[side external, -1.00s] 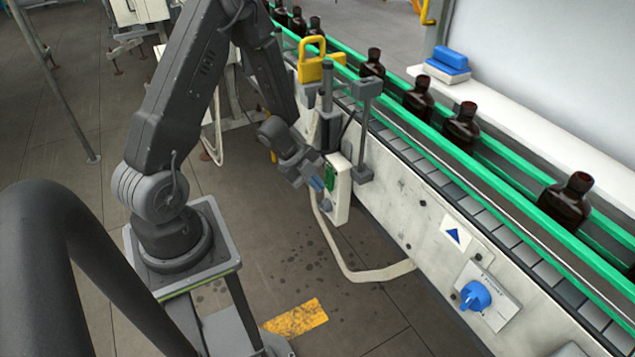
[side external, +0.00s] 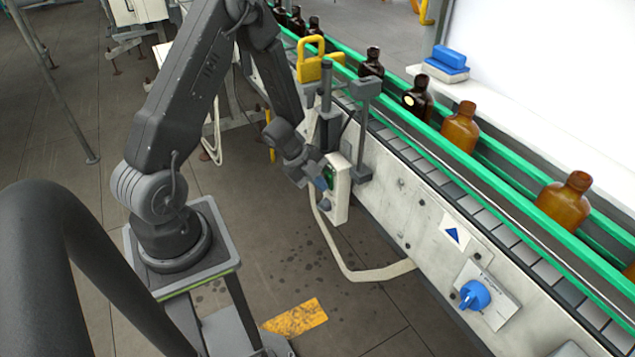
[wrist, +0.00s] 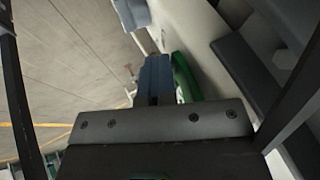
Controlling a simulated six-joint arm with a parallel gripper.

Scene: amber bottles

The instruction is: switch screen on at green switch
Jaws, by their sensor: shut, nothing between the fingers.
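The green switch (side external: 329,172) is on a pale control box (side external: 341,196) at the side of the conveyor. My gripper (side external: 321,183) is shut and empty, its blue fingertips right at the switch and partly covering it; they look to be touching it. In the wrist view, the blue fingers (wrist: 155,75) lie together beside the green switch (wrist: 184,76). The screen (side external: 545,60) behind the conveyor is bright white. In front of it, the nearer bottles (side external: 565,199) glow amber, while the farther ones (side external: 371,62) look dark.
Green rails (side external: 480,180) run along the conveyor. A yellow padlock-shaped part (side external: 313,68) and grey posts (side external: 365,125) stand above the box. A blue knob (side external: 474,295) is at lower right. A pale cable (side external: 365,274) hangs below the box. The floor in front is open.

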